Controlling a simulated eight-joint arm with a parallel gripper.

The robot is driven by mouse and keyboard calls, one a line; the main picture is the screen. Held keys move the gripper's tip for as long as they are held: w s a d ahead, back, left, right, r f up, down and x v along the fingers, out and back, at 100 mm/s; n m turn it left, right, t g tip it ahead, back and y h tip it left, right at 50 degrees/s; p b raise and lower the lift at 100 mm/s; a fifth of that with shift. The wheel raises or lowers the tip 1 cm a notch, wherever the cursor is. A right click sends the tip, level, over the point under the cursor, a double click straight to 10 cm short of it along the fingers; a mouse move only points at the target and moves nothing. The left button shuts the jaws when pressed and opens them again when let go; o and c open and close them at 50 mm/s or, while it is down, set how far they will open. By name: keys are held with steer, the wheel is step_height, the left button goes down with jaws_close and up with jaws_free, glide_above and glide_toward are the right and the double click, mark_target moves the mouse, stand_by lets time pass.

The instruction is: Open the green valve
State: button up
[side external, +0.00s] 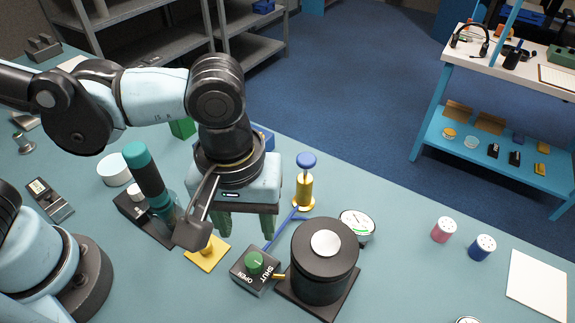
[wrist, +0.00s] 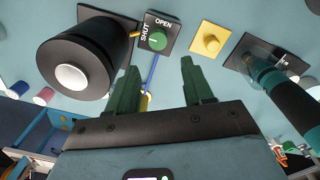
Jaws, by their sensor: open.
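The green valve (side external: 255,262) is a round green knob on a dark box marked OPEN and SHUT, on the teal bench beside a black drum. My gripper (side external: 245,228) has green fingers pointing down above the bench, behind the valve box in the side view. In the wrist view my gripper (wrist: 160,78) is open, with its fingers apart and nothing between them. No contact with the valve shows.
The black drum (side external: 323,265) stands right of the valve. A yellow knob on a yellow plate (side external: 208,255) is on its left. A lever with a teal grip (side external: 148,175) stands further left. A blue-topped yellow post (side external: 305,180) and a gauge (side external: 357,225) are behind.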

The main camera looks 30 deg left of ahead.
mark_target(253, 260)
steer(key=shift+s+d+f, duration=0.25)
steer(key=shift+s+d, duration=0.15)
steer(key=shift+d, duration=0.05)
steer(key=shift+f, duration=3.4)
